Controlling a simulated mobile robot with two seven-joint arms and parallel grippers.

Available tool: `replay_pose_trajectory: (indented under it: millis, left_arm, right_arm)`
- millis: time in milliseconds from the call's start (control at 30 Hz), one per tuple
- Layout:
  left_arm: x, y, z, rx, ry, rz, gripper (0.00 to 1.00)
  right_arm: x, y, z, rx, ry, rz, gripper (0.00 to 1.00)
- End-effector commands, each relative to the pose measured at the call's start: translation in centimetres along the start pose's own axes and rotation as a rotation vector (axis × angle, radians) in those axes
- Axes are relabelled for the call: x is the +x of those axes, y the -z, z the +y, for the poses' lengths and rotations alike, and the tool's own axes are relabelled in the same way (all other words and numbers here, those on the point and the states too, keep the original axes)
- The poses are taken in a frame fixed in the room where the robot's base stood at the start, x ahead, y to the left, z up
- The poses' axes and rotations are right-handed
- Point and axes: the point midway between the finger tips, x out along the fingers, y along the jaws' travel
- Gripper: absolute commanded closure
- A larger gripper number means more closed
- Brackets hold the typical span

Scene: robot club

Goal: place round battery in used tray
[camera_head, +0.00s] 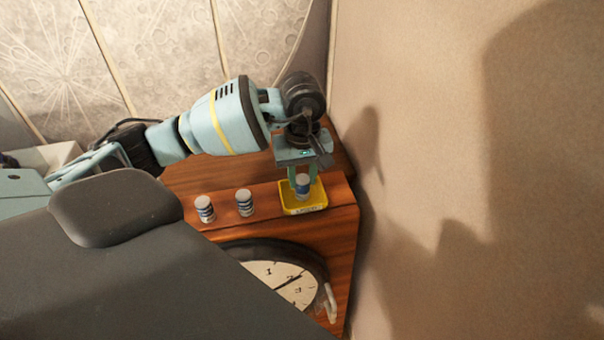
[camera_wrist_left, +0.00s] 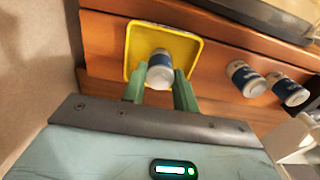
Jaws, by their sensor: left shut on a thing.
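My left gripper (camera_head: 303,183) is shut on a round battery (camera_head: 303,186), a small blue-and-white cylinder with a pale top. The yellow tray (camera_head: 314,205) lies under it on the wooden surface, and the held battery is over the tray. In the left wrist view the green fingers (camera_wrist_left: 160,92) hold the battery (camera_wrist_left: 160,70) upright in front of the yellow tray (camera_wrist_left: 191,42). I cannot tell whether the battery touches the tray floor. The label on the tray's front is too small to read. My right gripper is not in view.
Two more round batteries, the left one (camera_head: 204,209) and the right one (camera_head: 245,203), stand on the wooden ledge (camera_head: 274,193) left of the tray. A round clock face (camera_head: 285,283) sits in front below the ledge. A plain wall (camera_head: 420,200) rises close on the right.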

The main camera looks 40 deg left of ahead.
Motion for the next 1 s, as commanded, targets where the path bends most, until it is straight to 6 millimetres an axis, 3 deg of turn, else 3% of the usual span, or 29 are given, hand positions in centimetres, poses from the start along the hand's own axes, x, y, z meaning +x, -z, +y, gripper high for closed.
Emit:
replay_pose_trajectory:
  millis: [133,167,333,733,1000]
  left_arm:
    - [0.4,0.0,0.0,0.000,0.001,-0.001,0.97]
    - [0.4,0.0,0.0,0.000,0.001,-0.001,0.70]
    - [0.3,0.0,0.0,0.000,0.000,0.000,0.49]
    - [-0.6,0.1,0.0,0.000,-0.002,0.002,0.49]
    - [-5.4,0.1,0.1,0.000,-0.004,0.003,0.49]
  right_arm:
    - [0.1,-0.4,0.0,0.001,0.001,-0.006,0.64]
    - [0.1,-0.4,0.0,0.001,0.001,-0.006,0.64]
    - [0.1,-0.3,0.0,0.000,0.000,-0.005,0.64]
    - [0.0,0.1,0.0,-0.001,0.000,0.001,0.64]
    - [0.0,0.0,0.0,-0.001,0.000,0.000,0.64]
